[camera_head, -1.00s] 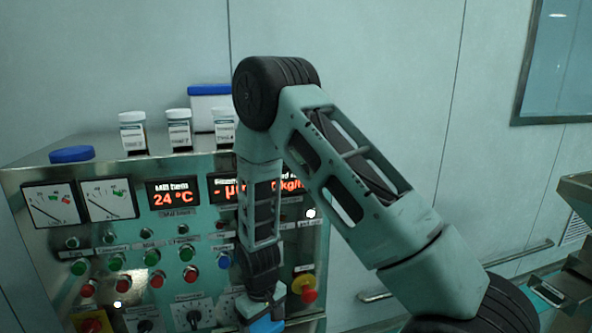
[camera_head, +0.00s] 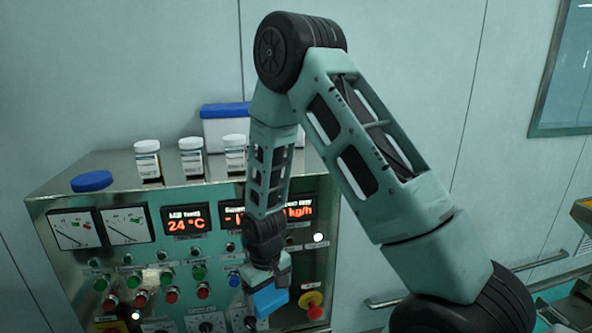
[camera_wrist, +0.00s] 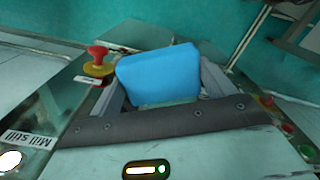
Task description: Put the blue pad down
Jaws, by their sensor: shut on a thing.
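The blue pad (camera_head: 269,299) hangs below my gripper (camera_head: 268,277) in the head view, in front of the lower right part of the control panel. In the wrist view the pad (camera_wrist: 158,75) is a light blue block with rounded corners. My gripper (camera_wrist: 160,92) is shut on it, with a grey finger at each side of the pad. The surface under the pad is mostly hidden, and I cannot tell how far the pad is from the panel.
The metal control cabinet (camera_head: 120,272) carries gauges, displays, buttons and a red-and-yellow emergency knob (camera_head: 313,304) close to the pad's right. On its top stand several white jars (camera_head: 191,158), a blue round lid (camera_head: 92,181) and a blue-lidded box (camera_head: 224,128).

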